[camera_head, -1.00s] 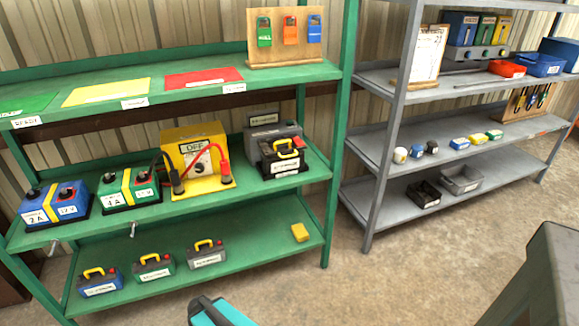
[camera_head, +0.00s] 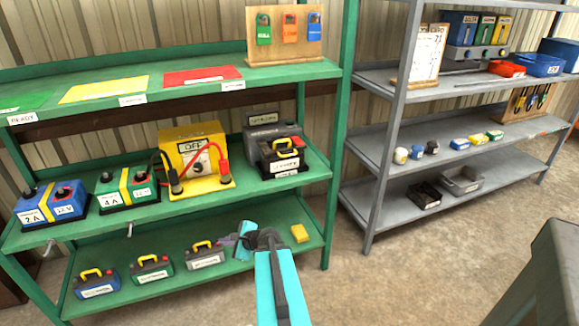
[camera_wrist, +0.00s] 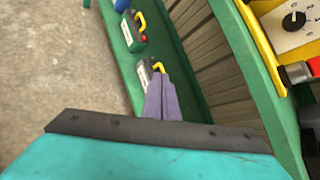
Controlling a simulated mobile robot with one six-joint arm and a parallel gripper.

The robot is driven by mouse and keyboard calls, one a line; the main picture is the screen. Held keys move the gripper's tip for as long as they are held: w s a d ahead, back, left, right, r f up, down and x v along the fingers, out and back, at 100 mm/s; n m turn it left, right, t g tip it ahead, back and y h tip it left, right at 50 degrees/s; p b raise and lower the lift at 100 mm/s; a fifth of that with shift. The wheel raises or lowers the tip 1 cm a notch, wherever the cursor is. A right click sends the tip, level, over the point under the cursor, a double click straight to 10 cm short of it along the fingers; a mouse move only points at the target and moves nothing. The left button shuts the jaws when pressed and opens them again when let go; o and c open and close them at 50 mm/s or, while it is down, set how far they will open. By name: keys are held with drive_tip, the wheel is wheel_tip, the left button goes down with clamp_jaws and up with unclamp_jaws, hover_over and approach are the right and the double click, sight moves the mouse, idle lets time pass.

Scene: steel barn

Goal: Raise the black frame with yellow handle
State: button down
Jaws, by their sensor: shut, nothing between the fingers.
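The black frame with a yellow handle (camera_head: 283,159) stands on the right part of the green rack's middle shelf, in front of a dark grey box (camera_head: 265,132). A white label is on its front. My gripper (camera_head: 229,240) is shut and empty, with purple fingers and a teal arm behind it. It is below and left of the black frame, near the lower shelf and just right of a grey battery with a yellow handle (camera_head: 205,256). In the wrist view the shut fingers (camera_wrist: 163,82) point toward that battery (camera_wrist: 147,74). I cannot tell whether they touch it.
Green (camera_head: 151,269) and blue (camera_head: 96,284) yellow-handled batteries stand on the lower shelf, with a yellow block (camera_head: 299,233) at its right. A yellow charger (camera_head: 194,152) is left of the frame. The green upright (camera_head: 338,170) is on the right. Floor in front is open.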

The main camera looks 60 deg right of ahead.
drive_tip(key=s+d+r+m+h, duration=0.3)
drive_tip(key=s+d+r+m, duration=0.2)
drive_tip(key=d, duration=0.4)
drive_tip(key=s+d+r+m+t+h+b, duration=0.1)
drive_tip(key=s+d+r+m+h, duration=0.2)
drive_tip(key=d, duration=0.6)
drive_tip(key=s+d+r+m+h, duration=0.4)
drive_tip(key=s+d+r+m, duration=0.2)
drive_tip(key=s+d+r, duration=0.2)
drive_tip(key=shift+d+r+m+t, duration=0.3)
drive_tip(key=shift+d+r, duration=0.3)
drive_tip(key=shift+r, duration=0.15)
drive_tip(key=shift+w+d, duration=0.1)
drive_tip(key=shift+w, duration=0.05)
drive_tip(key=shift+x, duration=4.9)
drive_tip(key=shift+s+a+r+p, duration=0.15)
drive_tip(key=shift+r+p, duration=0.3)
drive_tip(key=shift+r, duration=0.55)
drive_tip(key=shift+s+a+r+p, duration=0.15)
drive_tip(key=shift+r+p, duration=0.25)
drive_tip(key=shift+r, duration=0.6)
